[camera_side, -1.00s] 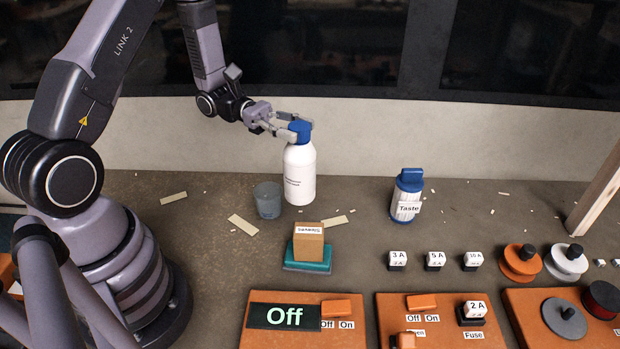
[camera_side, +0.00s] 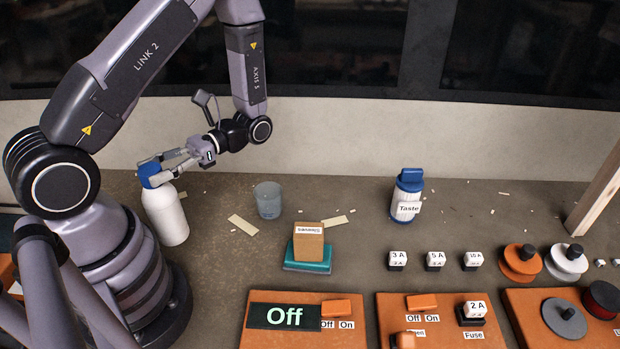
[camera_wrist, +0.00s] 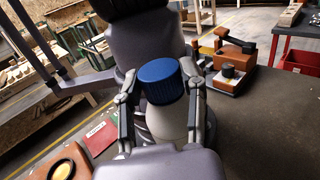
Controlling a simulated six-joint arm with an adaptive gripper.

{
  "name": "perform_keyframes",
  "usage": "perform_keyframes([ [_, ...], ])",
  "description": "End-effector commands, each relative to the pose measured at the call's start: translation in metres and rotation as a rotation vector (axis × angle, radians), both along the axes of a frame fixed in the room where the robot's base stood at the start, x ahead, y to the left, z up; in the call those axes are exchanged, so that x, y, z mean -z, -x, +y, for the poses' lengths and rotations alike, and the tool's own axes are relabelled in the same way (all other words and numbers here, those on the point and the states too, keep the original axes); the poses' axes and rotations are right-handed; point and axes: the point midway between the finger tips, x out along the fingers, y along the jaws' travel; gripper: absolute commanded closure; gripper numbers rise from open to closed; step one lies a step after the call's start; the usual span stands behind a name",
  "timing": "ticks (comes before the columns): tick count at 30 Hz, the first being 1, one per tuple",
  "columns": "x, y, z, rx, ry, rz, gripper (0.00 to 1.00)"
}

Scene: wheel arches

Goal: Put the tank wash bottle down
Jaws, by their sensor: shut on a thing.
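The tank wash bottle (camera_side: 167,214) is white with a blue cap. In the side view it is at the left, close beside my arm's base, nearly upright with a slight tilt. My gripper (camera_side: 157,172) is shut on it just at the blue cap, reaching in from the right. In the wrist view the blue cap (camera_wrist: 161,80) and white shoulder sit between the two fingers of my gripper (camera_wrist: 163,115). The bottle's label is not visible. I cannot tell whether its bottom touches the bench.
A grey cup (camera_side: 268,201) stands to the right of the bottle. Beyond it are a cardboard-coloured block on a teal base (camera_side: 308,248) and a blue-capped Taste container (camera_side: 407,196). Orange panels (camera_side: 300,325) line the front. Thin strips and scraps lie on the bench.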

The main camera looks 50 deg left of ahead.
Motion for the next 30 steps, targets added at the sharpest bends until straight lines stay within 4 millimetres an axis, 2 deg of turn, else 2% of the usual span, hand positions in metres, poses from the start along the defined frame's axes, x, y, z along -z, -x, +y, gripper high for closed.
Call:
perform_keyframes([
  [3,0.003,-0.006,0.041,0.305,0.002,0.008,1.0],
  [5,0.005,-0.015,0.06,0.457,0.002,0.009,1.0],
  [9,0.01,-0.05,0.097,0.802,0.004,0.013,1.0],
  [12,0.014,-0.079,0.113,1.013,0.006,0.013,1.0],
  [15,0.018,-0.105,0.12,1.178,0.009,0.012,1.0],
  [20,0.023,-0.132,0.123,1.332,0.013,0.009,1.0],
  [23,0.035,-0.138,0.123,1.367,0.016,0.009,1.0],
  [27,0.058,-0.139,0.123,1.373,0.017,0.01,1.0],
  [30,0.068,-0.139,0.123,1.371,0.016,0.007,1.0],
])
